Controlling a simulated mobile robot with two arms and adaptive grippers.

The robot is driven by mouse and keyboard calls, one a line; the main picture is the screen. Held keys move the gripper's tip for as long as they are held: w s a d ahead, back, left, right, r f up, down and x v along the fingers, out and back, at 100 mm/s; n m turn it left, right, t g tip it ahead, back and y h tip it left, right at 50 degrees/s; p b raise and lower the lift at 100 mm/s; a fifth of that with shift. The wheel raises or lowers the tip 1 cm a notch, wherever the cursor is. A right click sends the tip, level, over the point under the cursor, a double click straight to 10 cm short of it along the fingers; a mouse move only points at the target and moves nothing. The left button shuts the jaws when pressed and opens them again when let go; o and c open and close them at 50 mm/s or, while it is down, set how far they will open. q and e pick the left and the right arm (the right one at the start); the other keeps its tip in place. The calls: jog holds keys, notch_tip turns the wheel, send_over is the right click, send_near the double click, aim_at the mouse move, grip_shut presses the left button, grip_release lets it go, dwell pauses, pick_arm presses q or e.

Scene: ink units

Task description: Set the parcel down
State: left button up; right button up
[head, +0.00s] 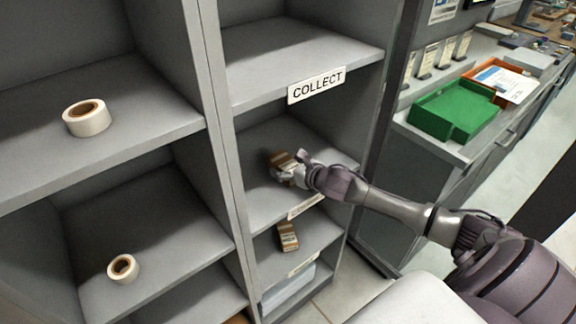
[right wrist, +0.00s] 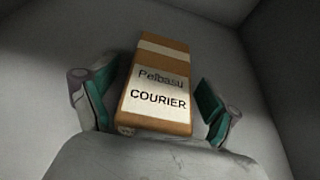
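The parcel (head: 281,160) is a small brown box in the compartment under the COLLECT sign (head: 316,86), and it appears to rest on the shelf board (head: 262,205). In the right wrist view the parcel (right wrist: 158,85) shows a white label reading "Pelbasu COURIER". My right gripper (head: 292,172) reaches into this compartment at the parcel. Its fingers (right wrist: 155,108) are spread on both sides of the parcel, with a gap showing on each side. The parcel's underside is hidden. My left gripper is not in view.
Another brown parcel (head: 288,237) stands on the shelf below. White tape rolls (head: 87,118) (head: 123,269) sit in the left column. A divider (head: 222,120) separates the columns. A green tray (head: 455,112) and an orange tray (head: 499,80) are on the right counter.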

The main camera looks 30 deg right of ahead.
dwell(0.3)
jog(key=v, duration=1)
jog(key=shift+s, duration=0.25)
jog(key=shift+s+d+r, duration=0.1)
jog(key=shift+s+r, duration=0.4)
jog(key=shift+s, duration=0.15)
